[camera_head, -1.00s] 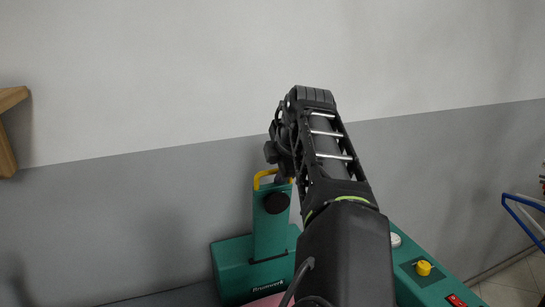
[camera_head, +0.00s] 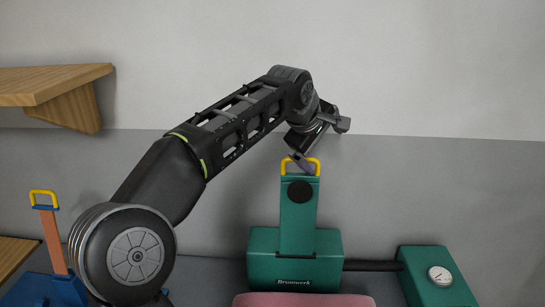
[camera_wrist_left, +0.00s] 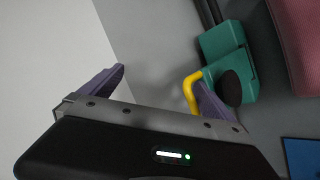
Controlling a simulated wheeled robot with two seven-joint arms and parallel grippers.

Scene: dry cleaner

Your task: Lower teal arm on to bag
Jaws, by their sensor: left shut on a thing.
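The teal arm (camera_head: 298,225) stands upright from a teal base (camera_head: 262,255) in the head view. It has a black disc on its face and a yellow handle (camera_head: 283,168) on top. In the left wrist view, the handle (camera_wrist_left: 188,96) lies against one purple finger of my left gripper (camera_wrist_left: 160,80). A pink padded surface (camera_head: 305,300) lies in front of the base, cut off by the lower edge. I cannot make out a bag. My right gripper is not in view.
A teal box with a dial (camera_head: 424,278) stands to the right, joined by a dark tube. A blue machine with an orange arm (camera_head: 53,240) stands at the left. A wooden shelf (camera_head: 50,85) is on the wall. The wall is close behind.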

